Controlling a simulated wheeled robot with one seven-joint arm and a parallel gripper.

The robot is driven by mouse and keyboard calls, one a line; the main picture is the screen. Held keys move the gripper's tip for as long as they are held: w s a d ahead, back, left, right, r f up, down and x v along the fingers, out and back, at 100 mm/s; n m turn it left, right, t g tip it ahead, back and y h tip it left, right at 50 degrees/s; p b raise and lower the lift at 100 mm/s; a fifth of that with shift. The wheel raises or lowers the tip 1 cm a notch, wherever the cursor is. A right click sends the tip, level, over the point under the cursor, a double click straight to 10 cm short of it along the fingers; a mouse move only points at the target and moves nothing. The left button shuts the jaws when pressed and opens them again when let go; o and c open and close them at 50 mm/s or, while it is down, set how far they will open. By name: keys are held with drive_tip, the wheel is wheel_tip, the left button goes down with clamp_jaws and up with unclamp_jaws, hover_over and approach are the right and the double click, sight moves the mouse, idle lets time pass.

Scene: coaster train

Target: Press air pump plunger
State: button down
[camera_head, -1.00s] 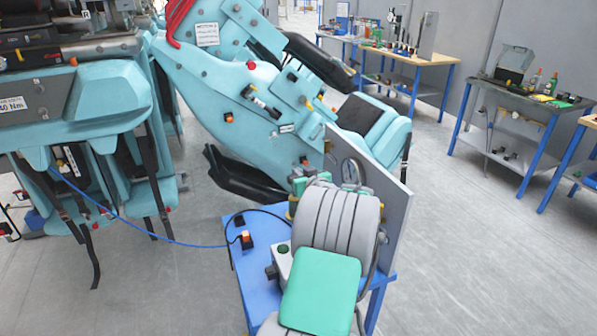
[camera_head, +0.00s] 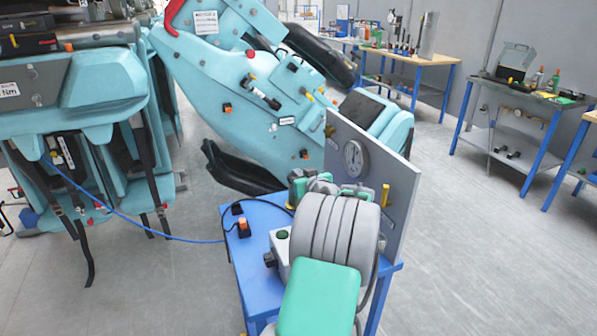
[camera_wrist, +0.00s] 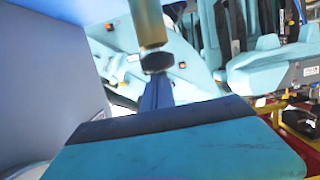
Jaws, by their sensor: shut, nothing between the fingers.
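In the wrist view a brass-coloured cylinder (camera_wrist: 148,22), which looks like the air pump, comes in from the top edge and ends in a dark round knob (camera_wrist: 157,62), likely the plunger. My gripper (camera_wrist: 157,86) shows as narrow dark-blue fingers, shut and empty, in line with the knob and very close to it. I cannot tell whether they touch. In the head view my arm covers the gripper and the pump.
A small box with an orange switch (camera_head: 244,228) sits on the bench, with a blue cable (camera_head: 150,228) running left to the teal coaster train (camera_head: 228,85). A yellow handle (camera_head: 385,195) is on the panel. Other benches stand at the right; floor there is clear.

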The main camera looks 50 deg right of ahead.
drive_tip(key=shift+s+a+f, duration=0.1)
drive_tip(key=shift+a+f, duration=0.05)
drive_tip(key=shift+f, duration=0.45)
drive_tip(key=s+a+r+b, duration=0.1)
drive_tip(key=s+a+r, duration=0.3)
drive_tip(key=s+r, duration=0.3)
drive_tip(key=shift+s+a+r, duration=0.3)
drive_tip(key=shift+s+a, duration=0.05)
drive_tip(key=shift+s, duration=0.25)
idle(1.0)
